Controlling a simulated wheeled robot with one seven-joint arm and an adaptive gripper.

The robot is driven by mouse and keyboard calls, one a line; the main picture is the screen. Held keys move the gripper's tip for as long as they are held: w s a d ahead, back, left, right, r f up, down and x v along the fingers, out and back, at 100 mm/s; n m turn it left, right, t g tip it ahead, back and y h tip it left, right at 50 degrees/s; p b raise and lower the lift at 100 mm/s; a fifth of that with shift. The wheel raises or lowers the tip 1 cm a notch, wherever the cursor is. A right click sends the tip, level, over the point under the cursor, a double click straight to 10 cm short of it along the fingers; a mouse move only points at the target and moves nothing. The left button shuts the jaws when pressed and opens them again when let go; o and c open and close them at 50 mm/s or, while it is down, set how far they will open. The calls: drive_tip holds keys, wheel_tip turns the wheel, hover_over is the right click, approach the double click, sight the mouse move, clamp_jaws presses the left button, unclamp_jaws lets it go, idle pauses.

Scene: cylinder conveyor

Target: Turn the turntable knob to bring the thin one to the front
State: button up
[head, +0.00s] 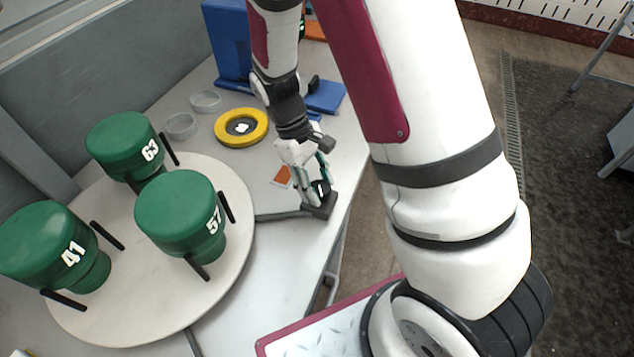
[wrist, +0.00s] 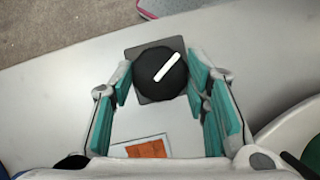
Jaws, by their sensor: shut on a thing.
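A round turntable (head: 225,270) carries three green stepped cylinders, each with a wide top over a narrower lower part. They are marked 63 (head: 122,140), 41 (head: 38,243) and 57 (head: 178,215). Cylinder 63 stands at the back, 41 at the left and 57 on the right side. I cannot tell clearly which is the thin one. The black turntable knob (wrist: 160,75) has a white bar and sits on a dark square base (head: 318,208) at the table edge. My gripper (head: 320,187) is shut on the knob, its teal-padded fingers on either side in the wrist view (wrist: 160,85).
Black pegs stand between the cylinders. A yellow ring (head: 225,128), two clear dishes (head: 181,126) and a blue fixture (head: 230,50) lie behind my gripper. An orange-marked card (wrist: 145,149) lies beside the knob. A grey wall bounds the table on the left.

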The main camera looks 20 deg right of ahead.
idle(0.3)
drive_tip(key=o, duration=1.1)
drive_tip(key=v, duration=1.2)
